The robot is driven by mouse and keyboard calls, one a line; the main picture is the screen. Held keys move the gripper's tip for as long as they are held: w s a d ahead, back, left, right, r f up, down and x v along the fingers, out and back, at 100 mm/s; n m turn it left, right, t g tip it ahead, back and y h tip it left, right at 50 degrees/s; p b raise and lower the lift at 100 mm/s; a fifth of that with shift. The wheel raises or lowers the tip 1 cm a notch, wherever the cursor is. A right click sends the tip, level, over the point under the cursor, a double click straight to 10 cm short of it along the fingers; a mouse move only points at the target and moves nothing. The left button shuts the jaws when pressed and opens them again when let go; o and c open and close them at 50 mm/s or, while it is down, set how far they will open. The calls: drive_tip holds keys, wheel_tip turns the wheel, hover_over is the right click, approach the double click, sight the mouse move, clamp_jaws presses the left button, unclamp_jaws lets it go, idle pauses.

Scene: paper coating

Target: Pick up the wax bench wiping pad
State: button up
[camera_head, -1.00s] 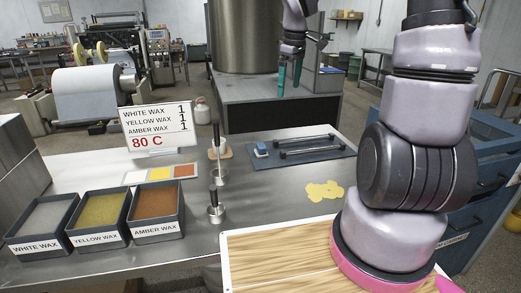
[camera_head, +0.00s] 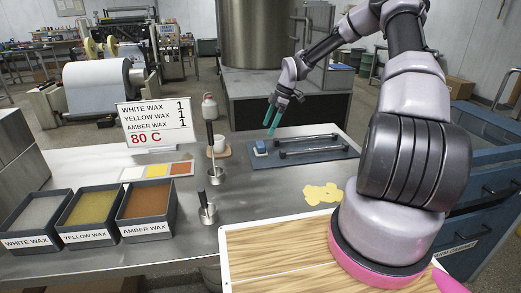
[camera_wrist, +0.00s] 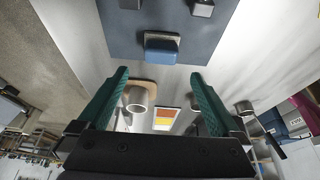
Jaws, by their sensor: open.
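The wiping pad, a small blue block with a pale layer (camera_head: 260,147), sits at the left end of a dark blue-grey mat (camera_head: 330,152). In the wrist view the pad (camera_wrist: 162,48) lies beyond my fingertips, roughly centred between them. My gripper (camera_head: 270,127) has teal fingers pointing down, above and slightly behind the pad. In the wrist view my gripper (camera_wrist: 159,74) is open with nothing between the fingers.
Two dark bar handles (camera_head: 310,146) lie on the mat beside the pad. A white cup (camera_head: 218,145) on a wooden coaster and metal pots (camera_head: 215,172) stand left. A yellow wax patch (camera_head: 323,194) lies in front. Wax trays (camera_head: 147,207) are at front left.

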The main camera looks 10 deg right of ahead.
sight(261, 143)
drive_tip(key=x, duration=0.9)
drive_tip(key=shift+s+a+f, duration=0.1)
drive_tip(key=shift+f, duration=0.1)
drive_tip(key=c, duration=1.3)
